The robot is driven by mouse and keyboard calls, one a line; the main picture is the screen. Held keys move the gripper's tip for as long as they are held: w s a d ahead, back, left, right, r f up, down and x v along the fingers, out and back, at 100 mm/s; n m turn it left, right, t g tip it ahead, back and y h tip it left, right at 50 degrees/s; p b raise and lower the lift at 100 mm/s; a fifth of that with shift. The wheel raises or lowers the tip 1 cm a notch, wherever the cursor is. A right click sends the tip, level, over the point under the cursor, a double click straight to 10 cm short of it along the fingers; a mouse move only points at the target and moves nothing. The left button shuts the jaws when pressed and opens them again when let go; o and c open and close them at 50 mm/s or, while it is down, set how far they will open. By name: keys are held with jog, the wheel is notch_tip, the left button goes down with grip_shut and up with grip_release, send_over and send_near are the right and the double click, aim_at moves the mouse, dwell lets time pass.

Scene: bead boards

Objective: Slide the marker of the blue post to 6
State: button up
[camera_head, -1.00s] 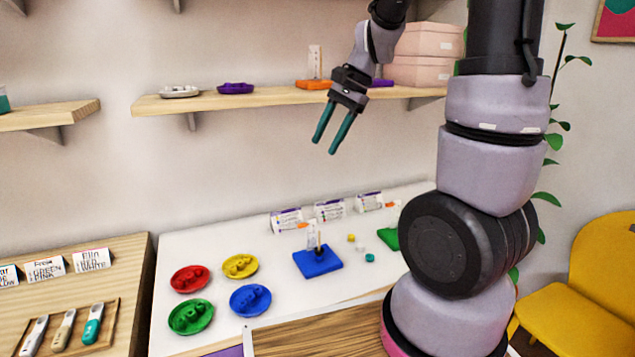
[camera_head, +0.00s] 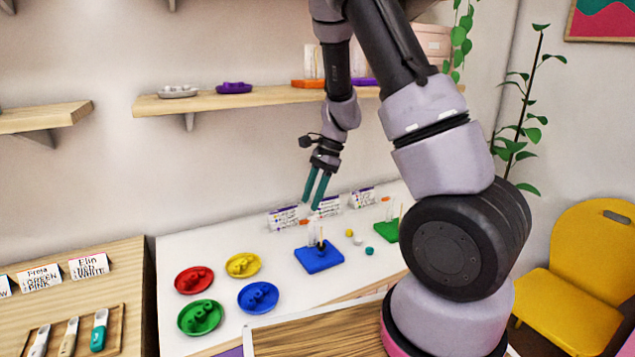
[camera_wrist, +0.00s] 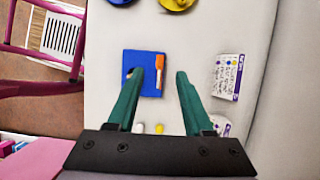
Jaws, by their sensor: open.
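The blue post board (camera_head: 319,257) lies flat on the white table, with thin upright posts and a dark piece (camera_head: 321,246) standing on it. In the wrist view the blue base (camera_wrist: 148,90) shows between and beyond my fingers, with an orange and white upright strip (camera_wrist: 159,70) at its right side. The marker and any numbers are too small to tell. My gripper (camera_head: 315,209) has two teal fingers pointing down, open and empty, above and behind the blue board. It also shows in the wrist view (camera_wrist: 156,74), its left finger covering the board's lower left corner.
A green post board (camera_head: 386,232) stands to the right, with small loose beads (camera_head: 357,240) between. Red (camera_head: 193,280), yellow (camera_head: 243,265), green (camera_head: 200,318) and blue dishes (camera_head: 258,297) are at the left. Cards (camera_head: 284,218) stand along the back. A shelf (camera_head: 250,101) is above.

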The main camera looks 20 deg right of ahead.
aim_at(307, 222)
jog(key=x, duration=0.5)
jog(key=shift+d, duration=0.1)
grip_shut()
jog(key=shift+f, duration=1.4)
grip_release()
